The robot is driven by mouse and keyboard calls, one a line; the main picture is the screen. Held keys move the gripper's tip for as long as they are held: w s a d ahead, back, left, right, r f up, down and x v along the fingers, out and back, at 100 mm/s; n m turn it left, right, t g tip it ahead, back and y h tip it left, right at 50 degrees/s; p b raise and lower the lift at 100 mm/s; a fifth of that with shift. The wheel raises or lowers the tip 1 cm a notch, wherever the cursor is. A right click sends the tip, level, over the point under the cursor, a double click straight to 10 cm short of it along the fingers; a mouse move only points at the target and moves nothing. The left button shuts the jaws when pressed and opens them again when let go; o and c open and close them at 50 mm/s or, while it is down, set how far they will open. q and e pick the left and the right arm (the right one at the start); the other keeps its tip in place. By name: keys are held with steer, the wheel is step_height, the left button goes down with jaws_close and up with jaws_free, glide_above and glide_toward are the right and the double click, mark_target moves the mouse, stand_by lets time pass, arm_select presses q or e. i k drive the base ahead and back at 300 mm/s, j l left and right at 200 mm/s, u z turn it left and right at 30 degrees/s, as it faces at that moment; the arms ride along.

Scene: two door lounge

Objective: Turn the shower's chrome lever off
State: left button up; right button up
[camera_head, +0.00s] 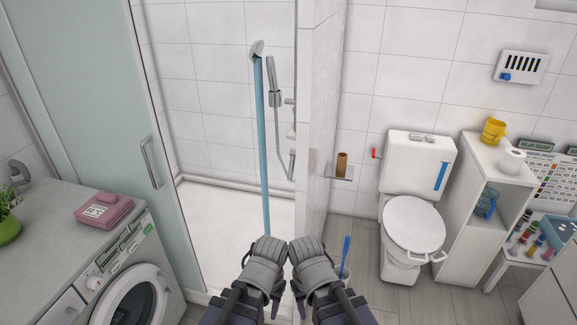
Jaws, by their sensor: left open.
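The shower stands in the corner behind the glass door. A chrome shower head (257,49) is at the top, and a straight blue column (264,150) that looks like running water drops from it toward the white tray. A chrome hand shower (271,82) hangs beside it. Small chrome fittings (290,101) show at the edge of the tiled partition; which one is the lever I cannot tell. My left gripper (266,246) is open and empty at the bottom middle, in front of the shower. My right gripper (304,246) is close beside it; its jaws are unclear.
A frosted glass door (90,90) with a chrome handle is left of the shower opening. A washing machine (130,275) and counter stand at the left. The tiled partition (316,120) bounds the shower on the right. A toilet (412,215) and white shelf (480,225) stand further right.

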mark_target(292, 153)
steer(key=i+j+u, duration=0.35)
steer(key=i, duration=0.35)
steer(key=i+j+u, duration=0.2)
steer(key=i, duration=0.2)
